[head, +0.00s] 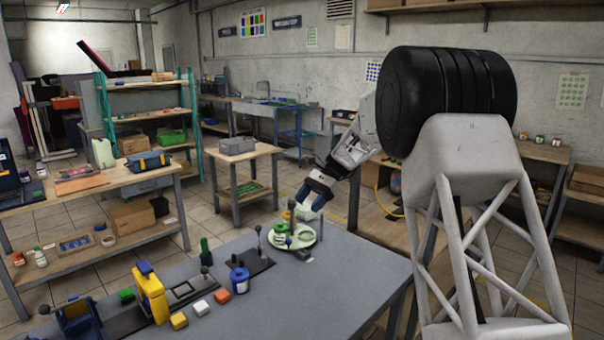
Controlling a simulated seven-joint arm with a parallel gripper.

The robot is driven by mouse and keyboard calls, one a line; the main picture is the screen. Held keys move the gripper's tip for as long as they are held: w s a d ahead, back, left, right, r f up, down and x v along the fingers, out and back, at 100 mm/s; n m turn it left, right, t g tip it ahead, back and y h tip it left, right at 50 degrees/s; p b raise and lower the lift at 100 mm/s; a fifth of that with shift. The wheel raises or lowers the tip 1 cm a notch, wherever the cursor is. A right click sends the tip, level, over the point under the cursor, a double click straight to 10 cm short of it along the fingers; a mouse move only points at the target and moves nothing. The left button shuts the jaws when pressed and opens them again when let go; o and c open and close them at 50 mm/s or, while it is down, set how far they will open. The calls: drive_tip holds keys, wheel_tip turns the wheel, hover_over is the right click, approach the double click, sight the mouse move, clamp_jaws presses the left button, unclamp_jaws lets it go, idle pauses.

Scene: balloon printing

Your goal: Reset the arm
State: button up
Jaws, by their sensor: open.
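My arm reaches in from the right, and my gripper (308,203) points down above the far end of the grey table. It is open, with its fingertips over the back of a pale round tray (303,241).
The grey table (345,275) is bare at its front right. A yellow press-like device (153,292), a blue jar (239,280) and white, orange and yellow blocks (201,308) stand at the left. A wooden side table (238,152) stands behind.

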drive_tip(key=s+d+r+n+t+h, duration=0.1)
drive_tip(key=s+d+r+t+h, duration=0.15)
drive_tip(key=s, duration=0.65)
drive_tip(key=s+d+r+n+t+h, duration=0.1)
drive_tip(key=s+d+r, duration=0.2)
drive_tip(key=s, duration=0.7)
drive_tip(key=s+d+r+n+t+h, duration=0.1)
drive_tip(key=s+d+r+n, duration=0.15)
drive_tip(key=s, duration=0.65)
drive_tip(key=s+d+f+n+t+h, duration=0.1)
drive_tip(key=s+d+f, duration=0.1)
drive_tip(key=s, duration=0.7)
drive_tip(key=s+d+f+n+t+h, duration=0.1)
drive_tip(key=s+d+f+t, duration=0.1)
drive_tip(key=s, duration=0.7)
drive_tip(key=s+d+f+n+t+h, duration=0.2)
drive_tip(key=s+d, duration=0.2)
drive_tip(key=s, duration=0.5)
drive_tip(key=shift+d+f, duration=0.15)
drive_tip(key=shift+f, duration=0.15)
